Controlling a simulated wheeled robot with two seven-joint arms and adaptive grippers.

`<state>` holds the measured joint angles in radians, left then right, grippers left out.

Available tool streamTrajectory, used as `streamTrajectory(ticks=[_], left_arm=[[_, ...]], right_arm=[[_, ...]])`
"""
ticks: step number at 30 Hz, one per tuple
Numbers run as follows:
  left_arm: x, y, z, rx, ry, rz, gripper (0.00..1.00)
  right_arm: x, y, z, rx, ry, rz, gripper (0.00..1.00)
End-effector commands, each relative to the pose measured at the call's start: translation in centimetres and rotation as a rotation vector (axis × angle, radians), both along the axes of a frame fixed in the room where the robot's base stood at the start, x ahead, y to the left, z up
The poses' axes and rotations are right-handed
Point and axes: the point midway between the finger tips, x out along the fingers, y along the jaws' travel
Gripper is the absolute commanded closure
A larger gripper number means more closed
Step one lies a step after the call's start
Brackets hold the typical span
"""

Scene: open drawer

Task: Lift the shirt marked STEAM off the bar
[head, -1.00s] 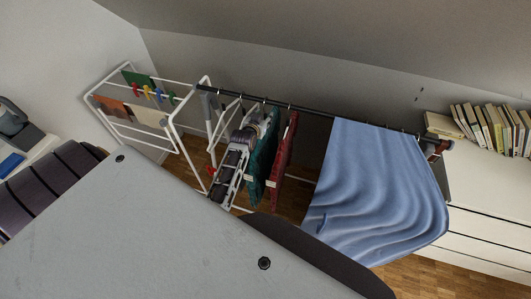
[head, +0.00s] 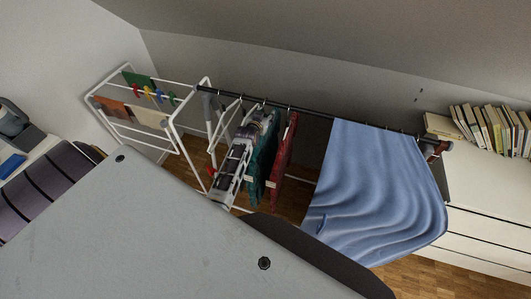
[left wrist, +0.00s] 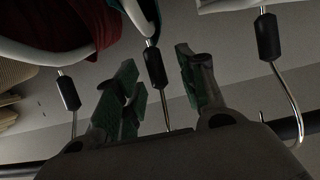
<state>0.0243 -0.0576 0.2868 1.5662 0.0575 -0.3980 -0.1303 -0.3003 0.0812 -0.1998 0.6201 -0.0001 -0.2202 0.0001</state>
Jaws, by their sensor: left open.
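Shirts hang on hangers from a dark bar (head: 300,109) in the head view. A teal shirt (head: 262,160) and a dark red shirt (head: 282,158) hang side by side; I cannot read the word STEAM on either. My left gripper (left wrist: 158,78) is open in the left wrist view, its green-padded fingers on either side of a hanger hook with a black neck (left wrist: 155,68). Dark green cloth shows above that hanger, with dark red cloth (left wrist: 48,25) to its left. In the head view, the left gripper is hard to separate from the hangers. My right gripper is not in view.
A blue sheet (head: 375,190) hangs on the bar's right part. A white drying rack (head: 172,137) with coloured pegs stands left. Books (head: 490,127) stand on a white cabinet (head: 485,205) at right. Neighbouring hangers (left wrist: 67,92) are close to the gripper.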

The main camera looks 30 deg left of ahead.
Motion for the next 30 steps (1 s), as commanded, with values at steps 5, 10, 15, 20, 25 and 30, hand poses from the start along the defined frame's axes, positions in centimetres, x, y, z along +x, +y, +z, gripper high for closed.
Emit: streamTrajectory(ticks=[5,10,15,20,25,30], left_arm=[[0.42,0.11,-0.15,0.0,0.0,0.0,0.6],[0.42,0.11,-0.16,0.0,0.0,0.0,0.6],[0.41,0.1,-0.16,-0.001,0.0,0.0,0.6],[0.4,0.1,-0.17,-0.001,0.0,0.0,0.68],[0.4,0.1,-0.17,-0.001,0.0,0.0,0.89],[0.4,0.1,-0.17,-0.001,0.0,0.0,1.0]], right_arm=[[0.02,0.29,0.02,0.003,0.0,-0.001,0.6],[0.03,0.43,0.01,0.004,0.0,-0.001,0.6],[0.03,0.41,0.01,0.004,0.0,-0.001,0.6],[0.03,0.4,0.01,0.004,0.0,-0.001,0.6],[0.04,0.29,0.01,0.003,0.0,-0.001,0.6],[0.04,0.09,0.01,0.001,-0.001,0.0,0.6]])
